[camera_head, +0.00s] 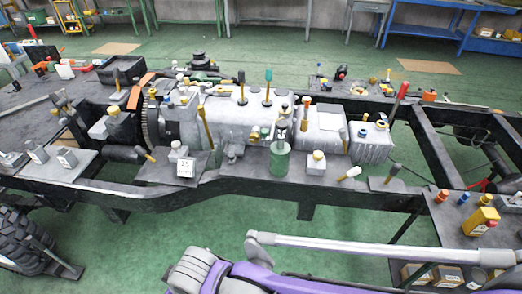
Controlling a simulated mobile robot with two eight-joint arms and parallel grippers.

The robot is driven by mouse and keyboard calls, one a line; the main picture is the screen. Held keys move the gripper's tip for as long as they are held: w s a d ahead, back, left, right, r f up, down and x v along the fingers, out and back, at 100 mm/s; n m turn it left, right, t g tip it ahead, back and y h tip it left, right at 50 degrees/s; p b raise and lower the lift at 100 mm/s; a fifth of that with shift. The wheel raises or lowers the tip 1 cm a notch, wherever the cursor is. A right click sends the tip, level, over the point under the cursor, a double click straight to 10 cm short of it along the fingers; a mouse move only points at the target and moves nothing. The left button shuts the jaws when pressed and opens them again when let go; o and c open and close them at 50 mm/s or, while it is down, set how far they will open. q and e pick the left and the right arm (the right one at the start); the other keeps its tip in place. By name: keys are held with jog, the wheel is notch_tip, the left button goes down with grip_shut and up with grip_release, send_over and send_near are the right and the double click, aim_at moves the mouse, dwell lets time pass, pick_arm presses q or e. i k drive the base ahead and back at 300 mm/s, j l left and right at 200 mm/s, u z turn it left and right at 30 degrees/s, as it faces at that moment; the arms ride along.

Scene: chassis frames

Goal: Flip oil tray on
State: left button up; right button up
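A long dark chassis frame (330,194) stands across the middle of the view, with a grey engine and gearbox block (232,122) on it. I cannot single out an oil tray with certainty. A dark flat plate (150,172) lies at the near side of the engine with a small white container (186,168) on it. A green clear jar (279,158) stands on the near rail. Purple and grey links of my own arm cross the bottom right. Neither of my grippers is in view.
A side shelf with yellow bottles (480,221) stands at the right, cardboard boxes (447,276) below it. A large black tyre (22,240) is at the lower left. Blue benches (400,32) line the back. Green floor (190,222) is clear in front of the frame.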

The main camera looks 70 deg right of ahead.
aim_at(233, 149)
jog(key=z, duration=1.75)
jog(key=i+z, duration=0.1)
jog(key=z, duration=0.3)
jog(key=i+j+z, duration=0.2)
jog(key=i, duration=0.25)
jog(key=i+z, duration=0.15)
jog(key=i, duration=0.35)
